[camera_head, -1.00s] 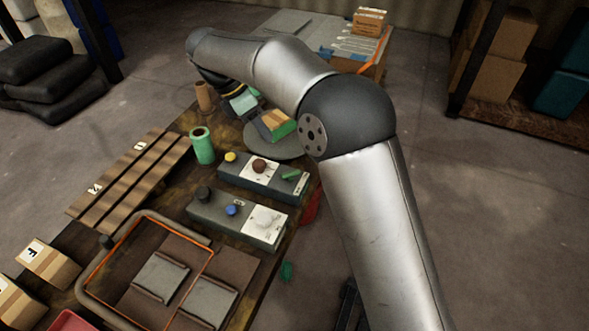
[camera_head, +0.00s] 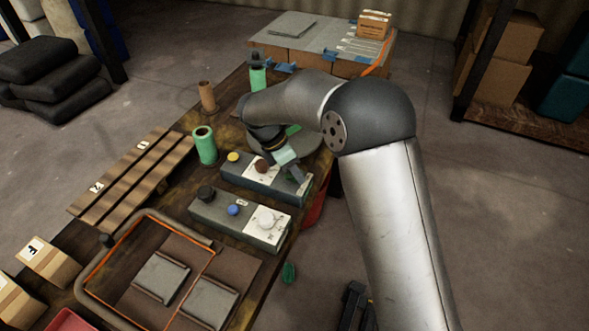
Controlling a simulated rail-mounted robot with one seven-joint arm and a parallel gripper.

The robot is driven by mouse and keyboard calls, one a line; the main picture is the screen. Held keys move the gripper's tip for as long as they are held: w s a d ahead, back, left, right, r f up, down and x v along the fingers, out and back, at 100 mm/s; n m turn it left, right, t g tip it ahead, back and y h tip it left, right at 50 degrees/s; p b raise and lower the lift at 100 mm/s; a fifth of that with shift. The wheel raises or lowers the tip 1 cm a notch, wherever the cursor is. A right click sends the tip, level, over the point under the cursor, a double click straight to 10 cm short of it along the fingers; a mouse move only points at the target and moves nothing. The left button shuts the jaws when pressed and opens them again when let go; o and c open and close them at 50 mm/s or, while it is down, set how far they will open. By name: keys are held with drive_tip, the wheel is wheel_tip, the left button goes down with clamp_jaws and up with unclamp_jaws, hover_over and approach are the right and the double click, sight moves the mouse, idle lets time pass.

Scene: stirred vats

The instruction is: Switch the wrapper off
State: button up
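Two grey control boxes stand on the workbench. The farther box (camera_head: 240,176) carries a yellow button (camera_head: 233,157), a dark red knob (camera_head: 262,166) on a white plate, and a green control at its right end that my gripper now hides. The nearer box (camera_head: 220,212) carries a black knob (camera_head: 206,193), a blue button (camera_head: 232,210) and a white knob (camera_head: 267,219). My gripper (camera_head: 298,174) points down at the right end of the farther box; contact and finger opening cannot be made out. A round grey turntable (camera_head: 312,143) behind it is mostly covered by my arm.
A green roll (camera_head: 205,146) and a brown tube (camera_head: 207,97) stand left of the farther box. A slatted wooden rack (camera_head: 130,180) and an orange-edged frame (camera_head: 105,262) lie to the left and front. A green upright thing (camera_head: 258,76) stands at the back.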

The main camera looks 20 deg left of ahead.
clamp_jaws()
drive_tip(key=shift+m+p, duration=0.3)
drive_tip(key=m+g+p, duration=0.1)
drive_tip(key=m+p, duration=0.1)
drive_tip(key=m, duration=0.1)
drive_tip(key=shift+r+g, duration=0.1)
drive_tip(key=shift+g, duration=0.3)
drive_tip(key=m+g+p, duration=0.1)
drive_tip(key=m, duration=0.1)
drive_tip(key=m+p, duration=0.1)
drive_tip(key=m, duration=0.2)
drive_tip(key=shift+d+g+y, duration=0.1)
drive_tip(key=shift+g+y, duration=0.3)
drive_tip(key=m+g+y, duration=0.1)
drive_tip(key=m, duration=0.3)
drive_tip(key=shift+s+m, duration=0.15)
drive_tip(key=shift+m, duration=0.15)
drive_tip(key=m+g+y, duration=0.1)
drive_tip(key=m+y, duration=0.1)
drive_tip(key=m, duration=0.2)
drive_tip(key=shift+s+m, duration=0.1)
drive_tip(key=shift+m, duration=0.2)
